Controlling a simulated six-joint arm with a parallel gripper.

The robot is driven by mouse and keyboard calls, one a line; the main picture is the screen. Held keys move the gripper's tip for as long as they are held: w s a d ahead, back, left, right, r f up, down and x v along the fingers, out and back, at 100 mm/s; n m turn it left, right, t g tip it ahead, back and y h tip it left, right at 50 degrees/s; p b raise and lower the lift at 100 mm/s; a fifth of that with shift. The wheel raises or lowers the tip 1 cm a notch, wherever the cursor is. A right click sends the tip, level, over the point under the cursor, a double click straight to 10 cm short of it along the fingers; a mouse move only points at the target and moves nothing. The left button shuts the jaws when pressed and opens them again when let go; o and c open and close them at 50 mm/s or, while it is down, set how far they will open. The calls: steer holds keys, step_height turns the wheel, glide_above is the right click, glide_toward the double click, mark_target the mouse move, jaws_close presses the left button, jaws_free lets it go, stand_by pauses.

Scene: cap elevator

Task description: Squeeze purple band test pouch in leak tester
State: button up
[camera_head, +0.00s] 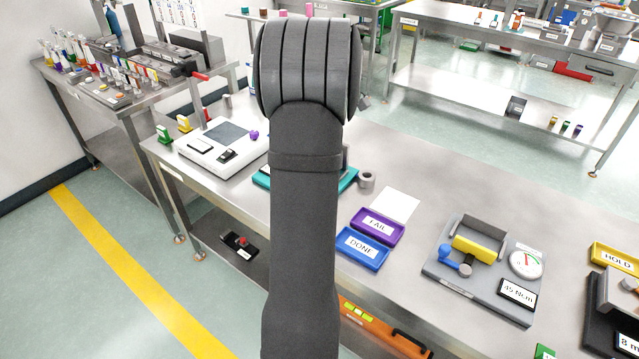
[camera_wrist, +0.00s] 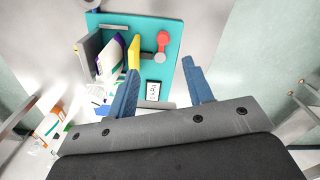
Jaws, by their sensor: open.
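The teal leak tester (camera_wrist: 167,88) lies below my gripper in the wrist view. It has a grey upright plate (camera_wrist: 88,50), a yellow plate (camera_wrist: 133,52) and a red knob (camera_wrist: 163,39). A white pouch with a purple band (camera_wrist: 113,52) appears to stand between the grey and yellow plates; whether they touch it is unclear. My gripper (camera_wrist: 160,66) has two blue fingers wide apart with nothing between them. In the head view my arm hides the gripper and most of the teal tester (camera_head: 349,180).
White packs with coloured marks (camera_wrist: 50,124) lie left of the gripper in the wrist view. In the head view, a purple FAIL tray (camera_head: 391,237), a blue DONE tray (camera_head: 347,259) and a grey device with a yellow plate and dial (camera_head: 438,272) stand to the right. A white scale (camera_head: 240,157) stands left.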

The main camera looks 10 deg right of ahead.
steer(key=f, duration=0.5)
steer(key=a+f, duration=0.1)
steer(key=f, duration=0.5)
steer(key=w+a+f, duration=0.1)
steer(key=f, duration=0.5)
steer(key=shift+f, duration=0.2)
jaws_close()
